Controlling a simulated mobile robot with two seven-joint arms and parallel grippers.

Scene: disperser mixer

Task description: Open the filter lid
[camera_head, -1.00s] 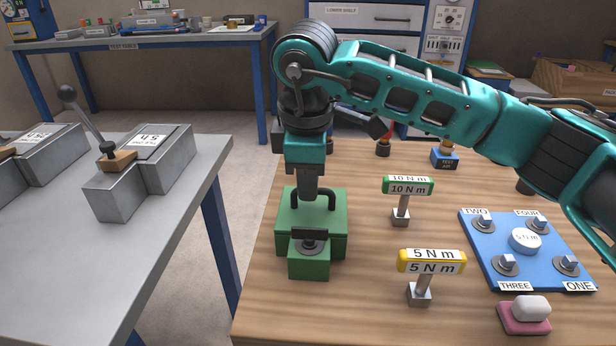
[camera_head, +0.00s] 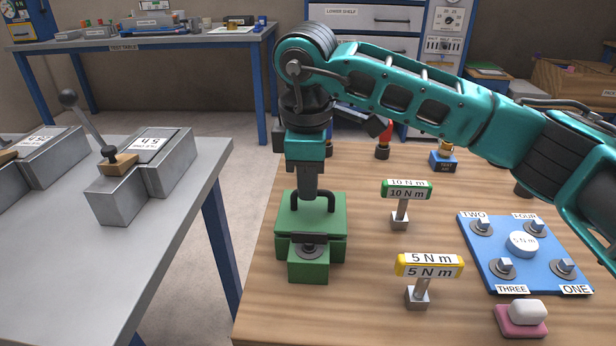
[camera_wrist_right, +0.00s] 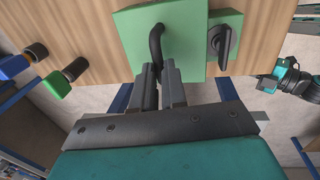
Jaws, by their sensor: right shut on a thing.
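The green filter box (camera_head: 333,247) stands at the left edge of the wooden table. Its lid (camera_head: 285,212) looks flat on top; I cannot make out a gap under it. The lid carries a black loop handle (camera_head: 330,202), also seen in the right wrist view (camera_wrist_right: 156,42). My right gripper (camera_head: 308,196) points down from above, its fingers (camera_wrist_right: 162,74) shut on the handle. A black latch with a round base (camera_head: 309,250) sits on the front block; it also shows in the right wrist view (camera_wrist_right: 222,41). My left gripper is not seen.
Right of the box stand a green 10 N m sign (camera_head: 406,190) and a yellow 5 N m sign (camera_head: 429,265). Farther right are a blue knob panel (camera_head: 483,263) and a pink block (camera_head: 521,320). A grey table (camera_head: 60,270) lies left across a gap.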

